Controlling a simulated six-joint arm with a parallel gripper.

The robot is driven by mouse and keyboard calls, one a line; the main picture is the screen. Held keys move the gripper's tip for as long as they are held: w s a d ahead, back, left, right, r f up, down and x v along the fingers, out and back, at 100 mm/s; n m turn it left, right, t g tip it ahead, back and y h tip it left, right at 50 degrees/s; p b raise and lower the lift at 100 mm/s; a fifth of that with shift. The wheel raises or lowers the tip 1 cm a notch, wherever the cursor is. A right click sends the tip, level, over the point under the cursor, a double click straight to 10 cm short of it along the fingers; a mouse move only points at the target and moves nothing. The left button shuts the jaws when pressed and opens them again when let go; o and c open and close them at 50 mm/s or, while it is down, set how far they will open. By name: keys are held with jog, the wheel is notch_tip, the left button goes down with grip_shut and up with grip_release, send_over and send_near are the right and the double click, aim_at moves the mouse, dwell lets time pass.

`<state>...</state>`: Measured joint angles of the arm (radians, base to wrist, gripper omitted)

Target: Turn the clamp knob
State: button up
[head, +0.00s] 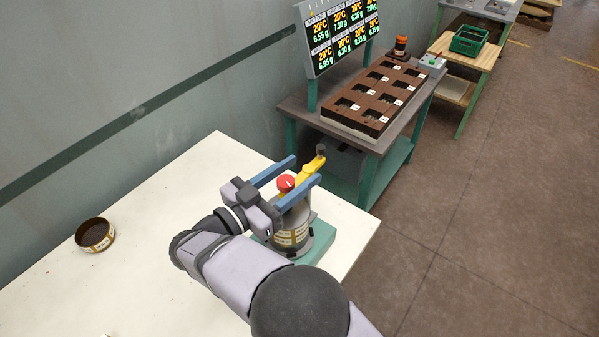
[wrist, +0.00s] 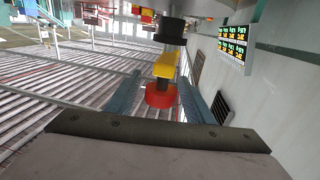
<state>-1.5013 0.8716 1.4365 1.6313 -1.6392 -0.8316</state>
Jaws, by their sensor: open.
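A round grey drum device (head: 291,232) with pale labels stands on a teal base (head: 318,241) on the white table. A red knob (head: 286,183) sits on top of it, beside a yellow arm (head: 311,166) that has a black end piece (head: 321,149). I cannot tell for sure which of these is the clamp knob. My gripper (head: 307,168) is open, its two blue fingers reaching out on either side of the red knob. In the wrist view the red knob (wrist: 159,96) shows between the fingers, with the yellow arm (wrist: 164,66) beyond it. No firm contact shows.
A brown-rimmed open dish (head: 95,234) stands on the table (head: 180,205) at left. Behind are a bench with a brown compartment tray (head: 375,97) and a display board (head: 338,35). A green crate (head: 468,41) stands farther off. The table between dish and device is clear.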

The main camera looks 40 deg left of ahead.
aim_at(279, 188)
jog(key=s, duration=0.1)
jog(key=s+b, duration=0.1)
jog(key=s, duration=0.1)
jog(key=s+b, duration=0.1)
jog(key=shift+s+a+f, duration=0.15)
jog(key=shift+s+a, duration=0.35)
jog(key=shift+s, duration=0.6)
